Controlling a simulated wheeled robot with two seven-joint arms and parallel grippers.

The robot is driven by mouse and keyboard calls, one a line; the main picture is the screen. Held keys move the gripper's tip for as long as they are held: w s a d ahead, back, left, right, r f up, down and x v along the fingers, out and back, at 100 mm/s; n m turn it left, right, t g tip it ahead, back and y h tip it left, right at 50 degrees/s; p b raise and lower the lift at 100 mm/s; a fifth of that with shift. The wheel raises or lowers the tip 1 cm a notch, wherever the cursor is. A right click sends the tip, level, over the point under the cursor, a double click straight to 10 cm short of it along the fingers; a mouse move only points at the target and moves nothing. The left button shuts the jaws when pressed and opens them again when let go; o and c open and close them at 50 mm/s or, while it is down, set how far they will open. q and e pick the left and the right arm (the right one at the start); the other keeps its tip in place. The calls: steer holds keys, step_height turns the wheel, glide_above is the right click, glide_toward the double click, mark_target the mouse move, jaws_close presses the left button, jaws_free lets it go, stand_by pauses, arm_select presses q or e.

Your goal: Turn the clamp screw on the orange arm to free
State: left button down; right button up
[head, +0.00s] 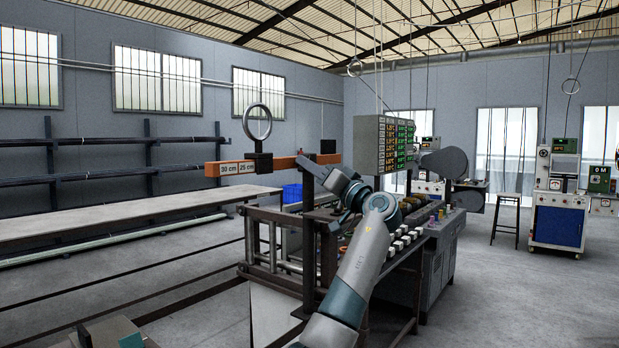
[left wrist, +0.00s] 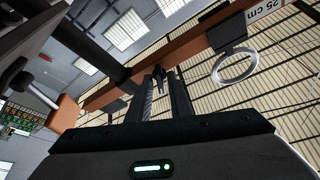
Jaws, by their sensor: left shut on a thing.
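The orange arm (head: 284,164) runs level across the head view, with white 30 cm and 25 cm labels at its left part. It also crosses the left wrist view diagonally (left wrist: 188,48). A black clamp block (head: 262,164) sits on it with an upright metal ring (head: 258,123) on top. My left gripper (head: 307,166) is at the underside or near side of the arm, right of the block. In the left wrist view its two fingers (left wrist: 162,76) are shut on a small dark piece, apparently the clamp screw, beside the orange arm. The screw's shape is mostly hidden. My right gripper is out of view.
A machine bench with several white blocks (head: 405,243) stands below my left arm. A display board (head: 397,145) hangs behind it. A long pale table (head: 120,212) and pipe racks are at the left.

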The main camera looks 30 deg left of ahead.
arm_select(q)
steer(key=shift+w+f+n+g+y+b, duration=0.1)
steer(key=shift+n+g+y+b, duration=0.45)
steer(key=shift+n, duration=1.4)
steer(key=shift+w+f+n+g+y+b, duration=0.1)
steer(key=shift+n+g+b, duration=0.5)
steer(key=shift+n+g, duration=1)
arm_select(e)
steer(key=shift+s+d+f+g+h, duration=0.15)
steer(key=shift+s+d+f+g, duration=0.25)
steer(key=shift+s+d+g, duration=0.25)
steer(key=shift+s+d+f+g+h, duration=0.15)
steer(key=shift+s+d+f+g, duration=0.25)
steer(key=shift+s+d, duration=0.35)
arm_select(q)
steer(key=shift+n, duration=0.55)
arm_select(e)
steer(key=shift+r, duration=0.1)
arm_select(q)
steer(key=c, duration=1.9)
jaws_free()
steer(key=shift+r, duration=0.1)
steer(key=shift+o, duration=0.2)
steer(key=shift+d, duration=0.1)
